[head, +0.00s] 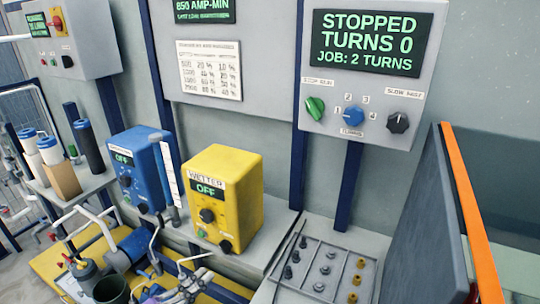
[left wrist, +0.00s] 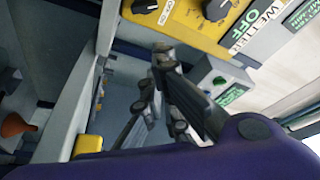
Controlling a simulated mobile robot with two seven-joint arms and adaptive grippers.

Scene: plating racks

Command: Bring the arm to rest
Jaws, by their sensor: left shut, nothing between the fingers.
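My left gripper (head: 188,287) is low in the head view, near the bottom edge, in front of the wetter box. It is partly cut off by the frame. In the left wrist view its dark fingers (left wrist: 158,72) are drawn together with nothing held between them. The yellow wetter box (head: 222,200) stands just beyond it, its display reading OFF; it also shows at the top of the left wrist view (left wrist: 195,22). My right gripper is in neither view.
A blue box (head: 143,165) reading OFF stands left of the wetter. A wall panel (head: 372,62) reads STOPPED, TURNS 0. A grey tray (head: 300,283) with small pegs lies at front right, beside a dark upright panel (head: 425,215) and an orange edge (head: 470,215). Bottles (head: 88,145) stand at left.

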